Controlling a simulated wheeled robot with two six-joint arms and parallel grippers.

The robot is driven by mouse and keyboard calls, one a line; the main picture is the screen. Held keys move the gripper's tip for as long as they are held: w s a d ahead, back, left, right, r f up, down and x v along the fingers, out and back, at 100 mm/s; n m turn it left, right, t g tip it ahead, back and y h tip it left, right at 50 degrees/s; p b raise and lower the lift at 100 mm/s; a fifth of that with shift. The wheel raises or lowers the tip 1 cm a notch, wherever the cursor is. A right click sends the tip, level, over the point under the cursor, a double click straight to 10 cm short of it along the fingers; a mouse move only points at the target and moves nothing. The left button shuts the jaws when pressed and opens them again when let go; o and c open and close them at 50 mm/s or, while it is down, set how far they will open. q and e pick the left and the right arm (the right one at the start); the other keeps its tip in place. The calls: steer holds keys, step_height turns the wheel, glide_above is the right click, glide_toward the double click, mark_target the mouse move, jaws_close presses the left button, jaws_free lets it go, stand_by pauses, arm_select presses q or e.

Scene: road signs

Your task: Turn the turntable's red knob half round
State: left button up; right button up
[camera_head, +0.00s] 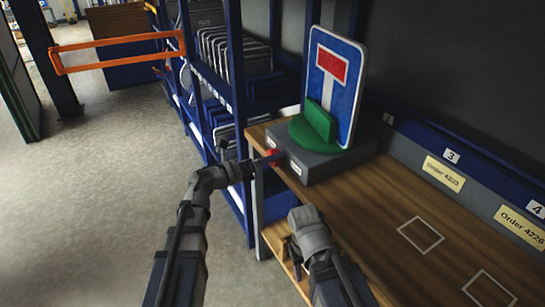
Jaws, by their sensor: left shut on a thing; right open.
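The turntable's dark grey base (335,164) stands on the far end of the wooden bench, with a green round plate (298,131) on top. A blue road sign (345,75) with a white T and a red bar stands upright in the green holder (319,120). The red knob (275,154) is on the base's left side. My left gripper (269,157) is at the knob and shut on it; its fingers partly hide the knob. My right gripper (290,245) is low at the bench's near left edge, apart from the turntable, and its fingers are hard to make out.
The wooden bench top (385,195) is clear to the right, with white marked squares (420,234). A blue rail with order labels (443,173) runs along its back. A blue rack (232,80) with stacked plates stands behind, and an orange barrier (118,66) at upper left.

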arm_select(q)
steer(key=shift+w+a+n, duration=0.1)
steer(key=shift+n, duration=0.4)
steer(key=o, duration=1.3)
steer(key=shift+v, duration=3.95)
